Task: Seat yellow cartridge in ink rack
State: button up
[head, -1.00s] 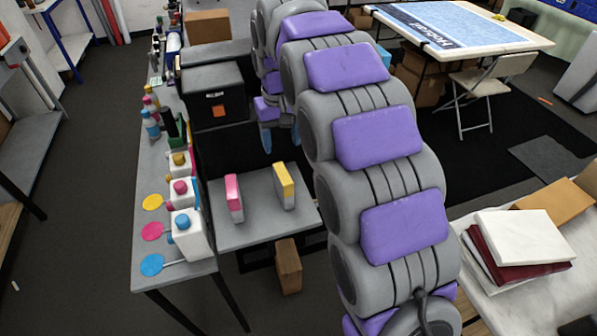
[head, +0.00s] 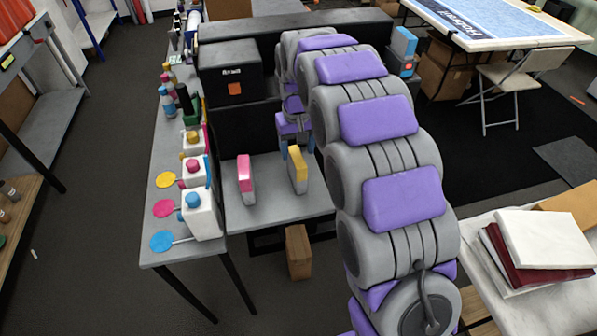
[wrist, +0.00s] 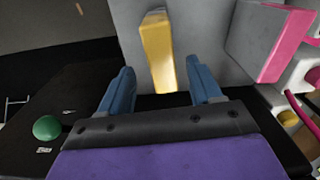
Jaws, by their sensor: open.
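The yellow cartridge (head: 298,172) stands upright on a grey shelf surface (head: 270,208), right of the magenta cartridge (head: 246,178). In the wrist view the yellow cartridge (wrist: 158,52) lies ahead, between the lines of my two blue fingers. My gripper (head: 297,142) is open and empty, just behind the yellow cartridge in the head view; the wrist view also shows it (wrist: 160,75). I cannot tell whether the fingers touch the cartridge. A blue cartridge (head: 403,41) stands at the printer's right end, on what may be the ink rack (head: 405,70), partly hidden by my arm.
The black printer (head: 228,75) stands behind the shelf. White ink bottles (head: 202,217) and colour swatches (head: 163,208) crowd the table on the left. The magenta cartridge is close beside the yellow one. Books (head: 540,240) lie on the right table.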

aim_at(296, 156)
jog(key=shift+a+f, duration=0.2)
jog(key=shift+f, duration=0.15)
jog(key=f, duration=0.1)
jog(key=f+b, duration=0.1)
jog(key=f, duration=0.2)
jog(key=shift+s+f+b, duration=0.25)
jog(key=shift+f+b, duration=0.05)
jog(key=shift+b, duration=0.1)
jog(key=shift+d+f, duration=0.1)
jog(key=shift+f, duration=0.05)
jog(key=shift+d, duration=0.15)
jog(key=shift+a, duration=0.25)
jog(key=c, duration=0.7)
jog(key=shift+d, duration=0.1)
grip_shut()
